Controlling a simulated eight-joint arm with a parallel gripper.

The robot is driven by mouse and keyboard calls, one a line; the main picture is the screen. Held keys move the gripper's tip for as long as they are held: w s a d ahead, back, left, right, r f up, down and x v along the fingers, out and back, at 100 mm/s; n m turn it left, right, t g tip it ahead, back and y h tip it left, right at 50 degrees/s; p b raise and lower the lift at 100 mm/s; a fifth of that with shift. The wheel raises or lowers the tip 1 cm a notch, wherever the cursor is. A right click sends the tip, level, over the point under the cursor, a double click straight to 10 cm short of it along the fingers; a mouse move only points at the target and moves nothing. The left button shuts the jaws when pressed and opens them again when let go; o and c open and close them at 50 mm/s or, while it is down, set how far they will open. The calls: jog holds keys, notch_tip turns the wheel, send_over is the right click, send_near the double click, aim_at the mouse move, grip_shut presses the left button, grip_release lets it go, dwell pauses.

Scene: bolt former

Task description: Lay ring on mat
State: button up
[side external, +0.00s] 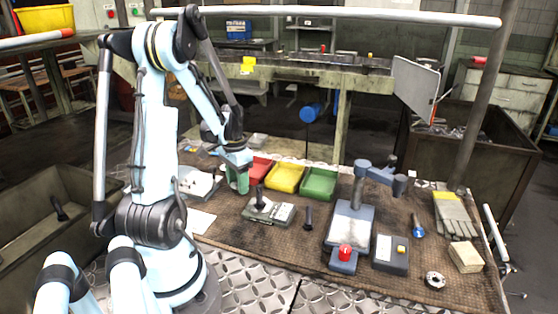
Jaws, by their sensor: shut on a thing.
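My gripper (238,184) is low over the left part of the bench, beside the red tray. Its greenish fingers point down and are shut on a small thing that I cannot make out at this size. A silver ring-shaped part (435,280) with a dark centre lies flat at the front right, far from my gripper. The brown textured mat (290,235) covers the bench top under the tools. I cannot tell whether the silver part is the task's ring.
Red, yellow (286,177) and green (319,184) trays stand behind a metal fixture (268,211). A black bolt (308,217) stands near a press (351,222) with a red button. A control box (391,254), gloves (453,213) and a block (465,256) are right.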

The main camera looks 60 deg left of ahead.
jog(key=shift+f, duration=0.15)
jog(key=o, duration=0.7)
notch_tip(320, 180, up, 12)
jog(key=w+d+m+t, duration=0.1)
jog(key=w+d+t, duration=0.1)
jog(key=d, duration=0.7)
jog(key=w+d+r+m+t, duration=0.1)
jog(key=w+d+t, duration=0.1)
jog(key=d, duration=0.8)
jog(key=w+d+m+t, duration=0.1)
jog(key=w+d+t, duration=0.2)
jog(key=d, duration=0.7)
jog(key=shift+w+r, duration=0.2)
jog(key=shift+w, duration=0.2)
